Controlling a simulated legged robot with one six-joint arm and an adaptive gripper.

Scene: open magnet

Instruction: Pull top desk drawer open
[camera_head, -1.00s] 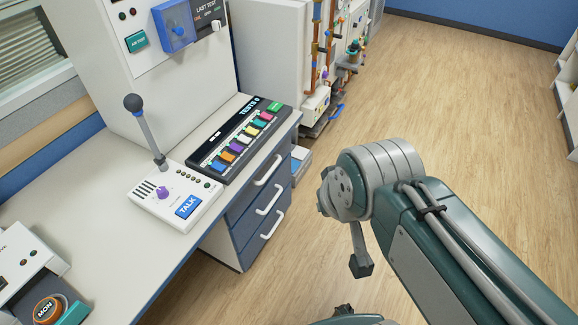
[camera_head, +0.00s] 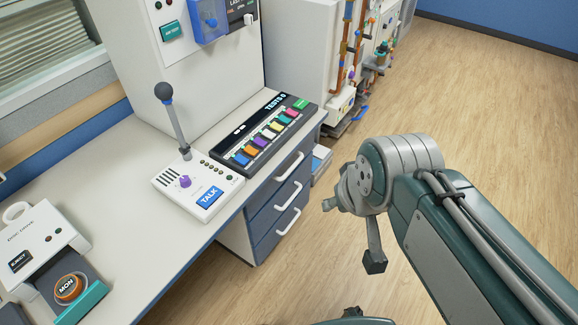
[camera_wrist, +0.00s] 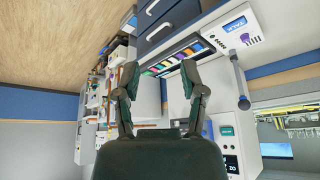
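In the wrist view the top drawer's handle (camera_wrist: 158,31) appears near the top, beyond the fingers. My gripper (camera_head: 350,234) is to the right of the drawers in the head view, apart from them. In the wrist view my gripper (camera_wrist: 160,78) has its two fingers spread with nothing between them.
The desk (camera_head: 120,150) carries a talk panel with a microphone (camera_head: 196,190), a keyed test panel (camera_head: 265,135) and a disc drive (camera_head: 45,250). A machine with pipes (camera_head: 345,70) stands behind. The wooden floor (camera_head: 470,110) is clear on the right.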

